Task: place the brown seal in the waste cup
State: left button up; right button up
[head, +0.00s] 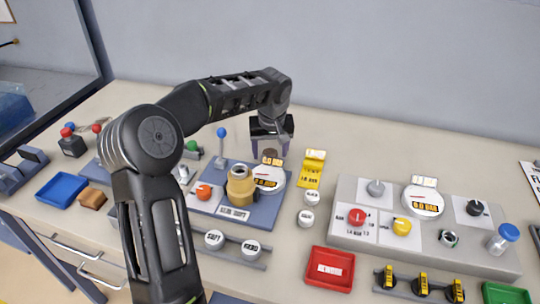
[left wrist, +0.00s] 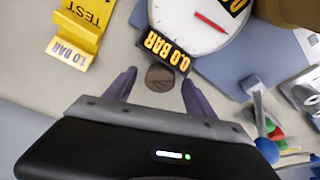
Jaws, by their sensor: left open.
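A small dark brown disc (left wrist: 160,77), which looks like the brown seal, lies on the bench beside the gauge in the left wrist view. In the head view it shows as a brown patch (head: 270,154) under my left gripper. My left gripper (head: 271,148) is behind the gauge. It is open, and its two fingers (left wrist: 158,88) stand on either side of the disc with gaps. I cannot tell whether the fingertips are at its height. No cup is clearly marked as waste. My right gripper is not in view.
A white gauge (head: 268,178) and a brass neck (head: 241,186) stand on the blue-grey plate. A yellow card stand (head: 312,168) is right of my gripper. A red tray (head: 331,268), a blue tray (head: 62,188) and a grey panel (head: 350,251) sit around. The back right bench is clear.

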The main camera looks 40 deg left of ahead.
aim_at(270, 153)
pick_arm(q)
jog(key=shift+c, duration=0.5)
grip_shut()
dwell(0.3)
jog(key=shift+r, duration=0.1)
notch_tip(270, 153, up, 10)
dwell(0.5)
dwell(0.4)
